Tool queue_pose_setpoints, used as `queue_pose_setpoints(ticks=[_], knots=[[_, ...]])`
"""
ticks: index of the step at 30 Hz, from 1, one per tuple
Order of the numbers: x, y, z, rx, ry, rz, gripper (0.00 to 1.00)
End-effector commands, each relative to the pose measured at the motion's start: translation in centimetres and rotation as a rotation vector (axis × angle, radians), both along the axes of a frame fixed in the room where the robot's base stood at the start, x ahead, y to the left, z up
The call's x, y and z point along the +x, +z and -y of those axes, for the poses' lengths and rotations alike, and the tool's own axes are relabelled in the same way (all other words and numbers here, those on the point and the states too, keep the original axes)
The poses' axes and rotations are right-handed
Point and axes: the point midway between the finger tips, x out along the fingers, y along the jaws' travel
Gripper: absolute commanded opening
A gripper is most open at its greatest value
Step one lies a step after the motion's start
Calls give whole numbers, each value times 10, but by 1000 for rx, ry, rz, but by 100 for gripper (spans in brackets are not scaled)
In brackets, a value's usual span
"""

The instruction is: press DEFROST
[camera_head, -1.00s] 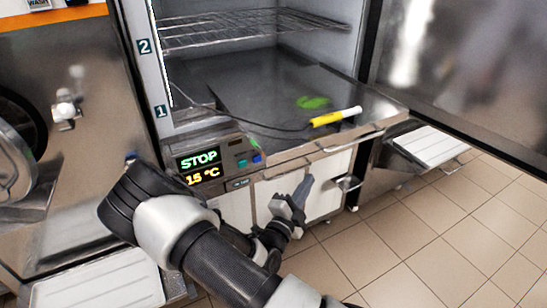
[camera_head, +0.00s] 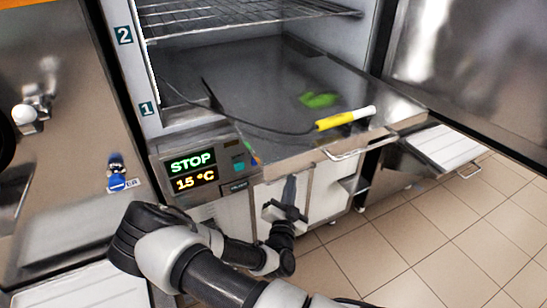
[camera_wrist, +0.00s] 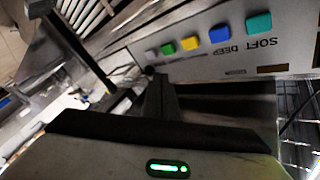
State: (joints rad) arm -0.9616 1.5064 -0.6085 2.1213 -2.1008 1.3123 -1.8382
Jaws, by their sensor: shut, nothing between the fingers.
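The control panel (camera_head: 213,158) with a lit display (camera_head: 192,171) reading STOP and 15 °C sits below the open cabinet's left side. A teal button (camera_head: 239,168) shows right of the display. In the wrist view the panel (camera_wrist: 215,62) appears upside down, with a teal button (camera_wrist: 259,24), a blue button (camera_wrist: 219,34), a yellow button (camera_wrist: 189,43), a green button (camera_wrist: 168,48) and a pale one. SOFT and DEEP are readable; I cannot read DEFROST. My gripper (camera_head: 290,186) is shut and empty, pointing up, right of and below the panel; its fingers (camera_wrist: 152,76) appear apart from the buttons.
An open door (camera_head: 460,60) stands at right. Tiled floor is free.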

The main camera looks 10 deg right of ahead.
Motion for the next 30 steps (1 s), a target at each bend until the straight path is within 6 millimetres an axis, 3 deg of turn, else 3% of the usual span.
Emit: queue_pose_setpoints(ticks=[18, 30], knots=[[70, 0, -23, 2, -1, 3, 0], [82, 0, -26, 1, -1, 1, 0]])
